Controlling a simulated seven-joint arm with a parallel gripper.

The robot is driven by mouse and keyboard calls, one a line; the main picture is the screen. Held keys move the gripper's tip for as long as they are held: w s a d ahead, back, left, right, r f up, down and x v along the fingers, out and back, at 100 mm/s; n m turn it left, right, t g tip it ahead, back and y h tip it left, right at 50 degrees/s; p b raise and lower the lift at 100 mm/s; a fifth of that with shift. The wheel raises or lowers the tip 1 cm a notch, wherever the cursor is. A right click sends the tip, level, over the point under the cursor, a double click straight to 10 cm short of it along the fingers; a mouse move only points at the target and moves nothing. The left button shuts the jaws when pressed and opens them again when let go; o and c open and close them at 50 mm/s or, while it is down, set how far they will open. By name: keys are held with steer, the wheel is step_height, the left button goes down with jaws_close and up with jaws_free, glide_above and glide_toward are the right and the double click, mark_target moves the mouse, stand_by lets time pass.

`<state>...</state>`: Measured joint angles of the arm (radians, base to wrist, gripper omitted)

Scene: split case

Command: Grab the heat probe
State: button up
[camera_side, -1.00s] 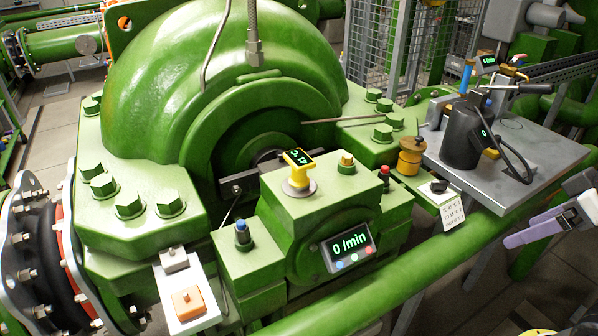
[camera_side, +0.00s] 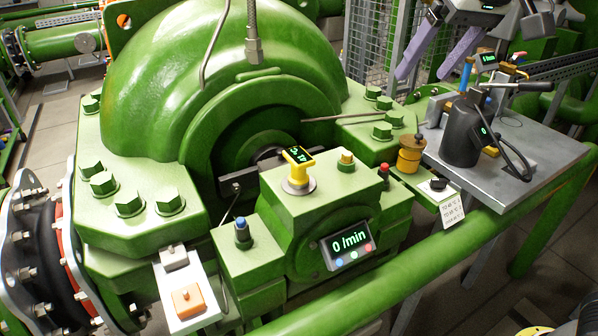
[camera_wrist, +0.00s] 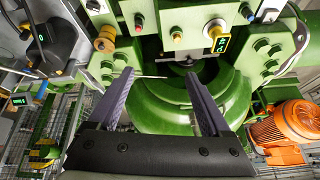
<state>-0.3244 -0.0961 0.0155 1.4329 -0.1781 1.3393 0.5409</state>
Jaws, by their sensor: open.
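No part is plainly labelled as the heat probe. A yellow-headed instrument with a lit display (camera_side: 298,157) stands on a grey round base on the green housing; it also shows in the wrist view (camera_wrist: 221,43). A thin metal rod (camera_side: 340,118) sticks out beside the big green casing; in the wrist view the rod (camera_wrist: 152,77) appears between my fingers. I cannot tell which is the probe. My gripper (camera_side: 422,76) has two purple fingers, spread and empty, high in front of the mesh fence. In the wrist view my gripper (camera_wrist: 157,75) is open, apart from everything.
A grey bench (camera_side: 555,145) at the right carries a black device with a display (camera_side: 462,137) and hoses. An orange motor (camera_wrist: 288,125) shows in the wrist view.

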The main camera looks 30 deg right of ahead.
steer(key=w+a+f+n, duration=0.1)
steer(key=w+a, duration=0.4)
steer(key=a, duration=0.2)
steer(key=n+g, duration=0.1)
glide_toward(299, 156)
steer(key=x, duration=0.5)
steer(key=shift+w+d+r, duration=0.1)
steer(key=shift+w+d, duration=0.3)
steer(key=shift+w, duration=0.05)
steer(key=shift+s+a+x, duration=0.1)
steer(key=shift+s+x, duration=0.05)
steer(key=shift+x, duration=0.8)
steer(key=shift+s+a+x, duration=0.1)
steer(key=shift+a+x, duration=0.05)
steer(key=shift+x, duration=0.8)
steer(key=shift+s+a+x, duration=0.1)
steer(key=shift+s+x, duration=0.05)
steer(key=shift+x, duration=0.8)
jaws_close()
